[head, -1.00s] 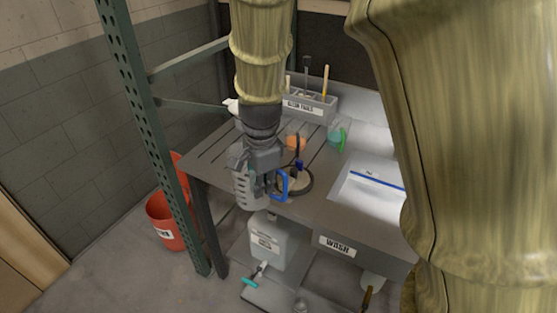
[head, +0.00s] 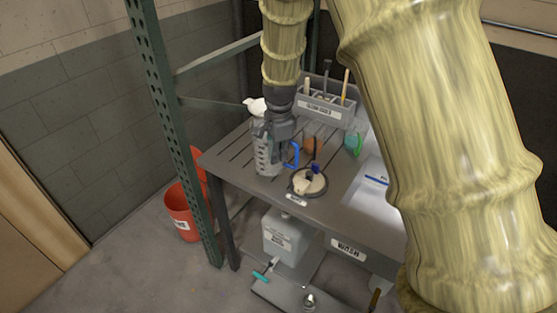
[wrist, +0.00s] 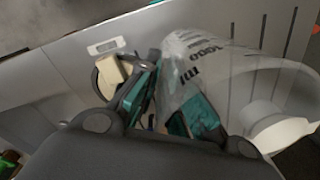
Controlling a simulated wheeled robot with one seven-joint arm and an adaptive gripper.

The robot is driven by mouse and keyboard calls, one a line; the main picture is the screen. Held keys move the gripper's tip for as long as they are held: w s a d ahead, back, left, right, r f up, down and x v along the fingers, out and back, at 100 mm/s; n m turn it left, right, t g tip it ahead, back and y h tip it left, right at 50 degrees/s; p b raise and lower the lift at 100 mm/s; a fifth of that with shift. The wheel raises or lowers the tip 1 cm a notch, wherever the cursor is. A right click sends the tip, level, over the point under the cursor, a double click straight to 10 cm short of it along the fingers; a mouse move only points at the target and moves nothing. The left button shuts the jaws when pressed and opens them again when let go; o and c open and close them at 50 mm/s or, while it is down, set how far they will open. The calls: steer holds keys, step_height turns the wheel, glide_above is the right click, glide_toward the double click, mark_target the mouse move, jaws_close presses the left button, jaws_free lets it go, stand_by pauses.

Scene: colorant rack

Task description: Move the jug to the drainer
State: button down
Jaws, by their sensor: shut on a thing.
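The fingers partly hide the handle. I cannot tell whether the jug's base touches the drainer.
A round dark-rimmed dish (head: 308,183) is just right of the jug. Behind are an orange-brown item (head: 312,145), a green-handled clear vessel (head: 353,143), a tool caddy (head: 322,112) and a white item (head: 256,106). The sink (head: 366,190) is right. A green rack post (head: 172,130) stands left.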

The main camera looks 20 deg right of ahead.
mark_target(277, 174)
steer(key=shift+f+p, duration=0.65)
steer(key=shift+f, duration=1.05)
steer(key=shift+f, duration=0.1)
steer(key=c, duration=1.6)
jaws_free()
steer(key=shift+o, duration=0.2)
steer(key=r, duration=0.4)
steer(key=r+b, duration=0.1)
steer(key=r, duration=0.3)
steer(key=r+b, duration=0.1)
steer(key=r, duration=0.3)
steer(key=shift+s+r, duration=0.1)
steer(key=shift+s, duration=0.2)
